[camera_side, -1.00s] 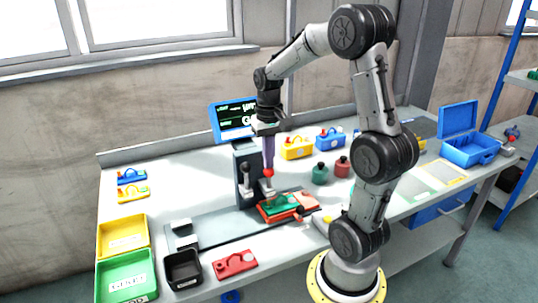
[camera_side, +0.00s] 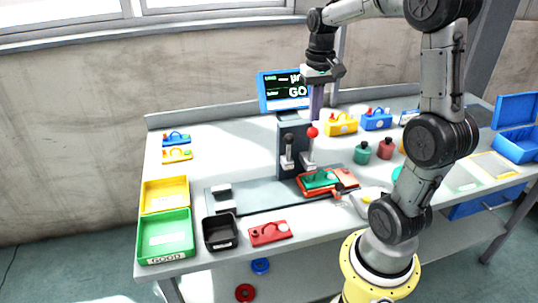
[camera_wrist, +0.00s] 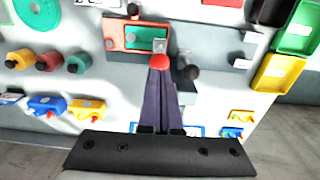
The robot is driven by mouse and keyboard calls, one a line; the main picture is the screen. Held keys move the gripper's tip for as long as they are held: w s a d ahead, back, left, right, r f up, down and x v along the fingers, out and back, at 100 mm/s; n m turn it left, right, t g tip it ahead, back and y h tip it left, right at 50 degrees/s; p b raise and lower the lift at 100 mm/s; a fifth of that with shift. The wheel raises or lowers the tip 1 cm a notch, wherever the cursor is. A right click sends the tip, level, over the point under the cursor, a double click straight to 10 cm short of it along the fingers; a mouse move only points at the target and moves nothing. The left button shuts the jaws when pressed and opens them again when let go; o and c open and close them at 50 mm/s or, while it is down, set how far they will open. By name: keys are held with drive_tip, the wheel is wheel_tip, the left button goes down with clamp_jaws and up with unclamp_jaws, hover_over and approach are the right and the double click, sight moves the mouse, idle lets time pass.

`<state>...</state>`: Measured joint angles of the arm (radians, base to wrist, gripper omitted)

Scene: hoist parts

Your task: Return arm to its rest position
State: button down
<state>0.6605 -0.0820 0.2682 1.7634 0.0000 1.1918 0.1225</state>
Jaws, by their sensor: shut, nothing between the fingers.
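My gripper (camera_side: 316,118) points straight down, its purple fingers shut and empty. In the side view it is above the red-knobbed lever (camera_side: 312,133) of the grey press-like station (camera_side: 291,146), with a small gap apparent. In the wrist view the closed fingertips (camera_wrist: 160,68) overlap the red knob (camera_wrist: 160,62), so the gap cannot be judged there. Below the station, a red tray (camera_side: 312,190) holds a green part (camera_side: 320,179). My arm is raised and bent over the table.
Yellow (camera_side: 165,194) and green (camera_side: 165,236) bins and a black bin (camera_side: 220,232) are at the left. A red part (camera_side: 270,233) lies in front. Blue and yellow parts and small pots stand at the back right.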

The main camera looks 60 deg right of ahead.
drive_tip(key=a+r+n+t, duration=0.2)
drive_tip(key=a+r+n, duration=0.25)
drive_tip(key=a, duration=0.65)
drive_tip(key=s+a+f+n+t, duration=0.3)
drive_tip(key=s+a+n, duration=0.1)
drive_tip(key=s+a, duration=0.5)
drive_tip(key=shift+s+f+t, duration=0.15)
drive_tip(key=shift+s+t, duration=0.1)
drive_tip(key=shift+t, duration=0.05)
drive_tip(key=shift+n, duration=0.25)
idle(0.6)
